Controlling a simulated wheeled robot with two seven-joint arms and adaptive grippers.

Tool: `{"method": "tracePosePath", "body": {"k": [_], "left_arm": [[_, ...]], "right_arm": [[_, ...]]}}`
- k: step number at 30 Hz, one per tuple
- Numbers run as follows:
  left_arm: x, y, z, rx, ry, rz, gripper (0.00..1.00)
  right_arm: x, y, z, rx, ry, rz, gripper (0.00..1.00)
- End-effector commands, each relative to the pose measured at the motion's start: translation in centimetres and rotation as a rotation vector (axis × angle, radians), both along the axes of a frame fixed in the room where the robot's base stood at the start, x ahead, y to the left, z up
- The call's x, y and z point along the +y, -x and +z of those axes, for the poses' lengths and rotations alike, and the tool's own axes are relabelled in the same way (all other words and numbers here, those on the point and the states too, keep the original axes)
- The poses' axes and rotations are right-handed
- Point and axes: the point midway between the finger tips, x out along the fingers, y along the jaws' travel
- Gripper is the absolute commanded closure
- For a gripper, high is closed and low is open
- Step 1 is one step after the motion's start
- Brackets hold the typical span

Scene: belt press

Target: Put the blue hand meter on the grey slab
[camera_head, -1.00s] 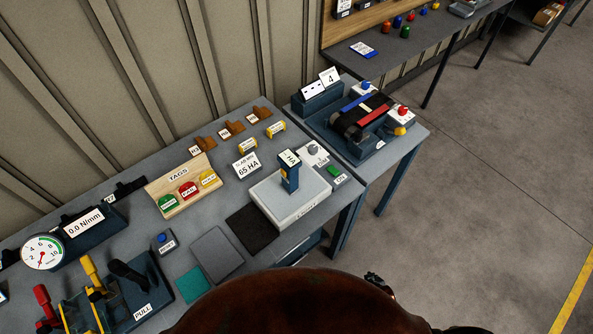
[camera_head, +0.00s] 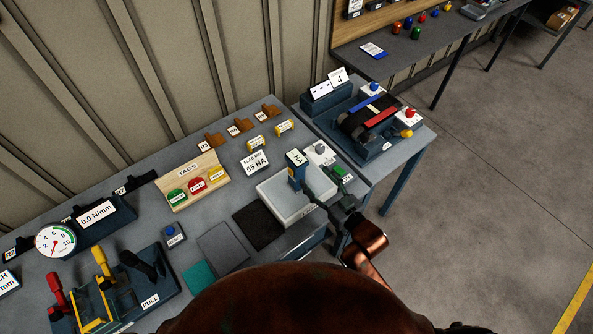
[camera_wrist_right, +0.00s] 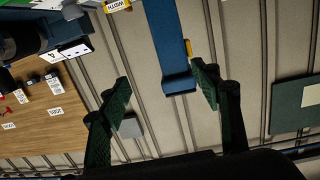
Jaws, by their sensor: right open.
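The blue hand meter (camera_head: 296,173), with a white HA label on top, stands upright in a pale tray (camera_head: 271,197) at the right end of the bench. My right gripper (camera_head: 308,187) reaches in from the right beside the meter and is open. In the right wrist view, the meter's blue body (camera_wrist_right: 168,45) shows between the two spread fingers (camera_wrist_right: 160,82), with gaps on both sides. The grey slab (camera_head: 222,248) lies flat and bare on the bench, between a black slab (camera_head: 258,226) and a teal slab (camera_head: 199,276). My left gripper is out of view.
A 65 HA sign (camera_head: 256,163) and a tag board (camera_head: 191,181) stand behind the slabs. A blue reset button box (camera_head: 174,234) sits left of the grey slab. A belt machine (camera_head: 366,124) stands on the right table. Above the grey slab is clear.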

Motion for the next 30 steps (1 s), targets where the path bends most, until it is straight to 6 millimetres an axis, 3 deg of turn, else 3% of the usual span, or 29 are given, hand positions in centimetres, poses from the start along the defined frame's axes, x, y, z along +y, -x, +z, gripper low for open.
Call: {"method": "tracePosePath", "body": {"k": [3, 6, 21, 30], "left_arm": [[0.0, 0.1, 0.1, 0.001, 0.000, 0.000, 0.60], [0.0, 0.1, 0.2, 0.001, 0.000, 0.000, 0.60], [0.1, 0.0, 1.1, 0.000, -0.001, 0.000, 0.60], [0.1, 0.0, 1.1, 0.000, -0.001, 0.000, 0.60]], "right_arm": [[1.9, 0.0, 2.4, -0.059, -0.036, 0.047, 0.42], [2.7, -0.6, 2.9, -0.072, -0.045, 0.057, 0.42], [6.3, -5.6, 2.4, -0.069, -0.043, 0.055, 0.42], [6.6, -6.1, 2.2, -0.068, -0.042, 0.054, 0.42]]}}
